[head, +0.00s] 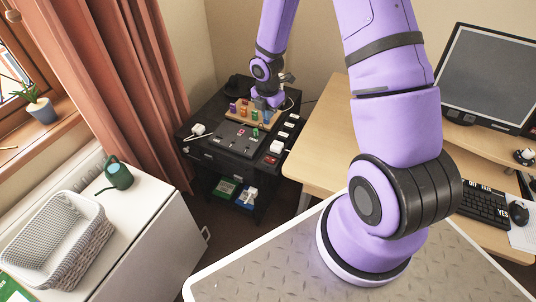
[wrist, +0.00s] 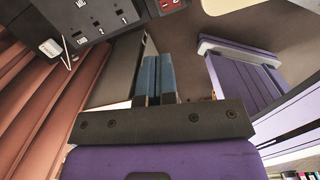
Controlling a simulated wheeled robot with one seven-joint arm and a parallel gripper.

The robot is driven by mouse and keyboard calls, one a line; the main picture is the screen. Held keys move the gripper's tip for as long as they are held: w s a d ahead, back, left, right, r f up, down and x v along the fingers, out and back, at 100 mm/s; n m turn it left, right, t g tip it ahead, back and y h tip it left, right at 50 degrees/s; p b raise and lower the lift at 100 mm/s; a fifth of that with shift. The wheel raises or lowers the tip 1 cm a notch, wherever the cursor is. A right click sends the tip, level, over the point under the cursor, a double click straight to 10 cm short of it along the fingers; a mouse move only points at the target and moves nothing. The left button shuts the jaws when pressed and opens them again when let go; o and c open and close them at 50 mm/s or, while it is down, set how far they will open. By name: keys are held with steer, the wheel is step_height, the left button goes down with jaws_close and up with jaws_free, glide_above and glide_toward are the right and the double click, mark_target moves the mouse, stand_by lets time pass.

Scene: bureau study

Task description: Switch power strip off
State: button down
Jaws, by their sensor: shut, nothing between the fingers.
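The power strip (head: 281,140) runs along the right edge of the black cabinet top in the head view, with pale patches along it and a red switch (head: 271,160) at its near end. In the wrist view, a red switch (wrist: 168,5) shows at the top edge, cut off by the frame. I cannot tell which way the switch is set. My gripper (wrist: 153,78) is shut and empty, its blue-grey fingertips together. In the head view, my gripper (head: 264,104) is over the back of the cabinet top, beyond the red switch; its fingertips are hard to make out.
The black cabinet (head: 195,145) also bears a wooden board (head: 243,113) with coloured pieces, a dark switch panel (head: 232,138) and a white plug (head: 198,130). A wooden desk (head: 318,140) stands close on the right. Curtains (head: 150,80) hang on the left.

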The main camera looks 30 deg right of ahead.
steer(key=n, duration=0.2)
glide_above(271, 159)
steer(key=w, duration=0.1)
step_height(271, 159, down, 6)
steer(key=shift+a+g+y, duration=0.3)
steer(key=shift+a, duration=0.05)
steer(key=shift+f, duration=0.15)
step_height(271, 159, down, 14)
steer(key=shift+w+r, duration=0.1)
steer(key=shift+f, duration=0.2)
stand_by(0.5)
steer(key=shift+s, duration=0.2)
steer(key=shift+s+d+r, duration=0.25)
steer(key=shift+s+d, duration=0.15)
steer(key=shift+s, duration=0.1)
